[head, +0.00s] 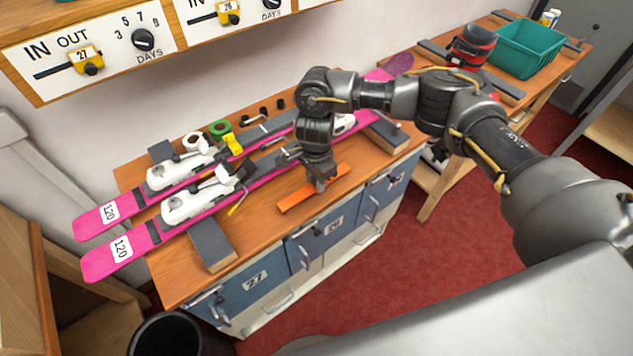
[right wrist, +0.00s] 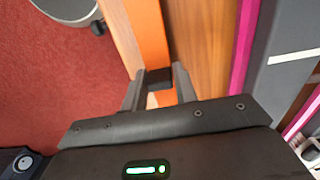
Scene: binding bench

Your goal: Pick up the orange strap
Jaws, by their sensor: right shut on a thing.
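The orange strap (head: 300,197) is a flat straight strip at the front edge of the wooden bench, in front of the pink skis. My right gripper (head: 321,184) points down onto it and is shut on it, near its right part. In the right wrist view the strap (right wrist: 148,32) runs up from between the fingers (right wrist: 160,85). I cannot tell whether the strap is lifted off the bench top. My left gripper is not in view.
Two pink skis (head: 100,262) with white bindings lie across the bench (head: 262,224) on dark blocks (head: 210,245). Tape rolls (head: 219,130) and small tools lie behind them.

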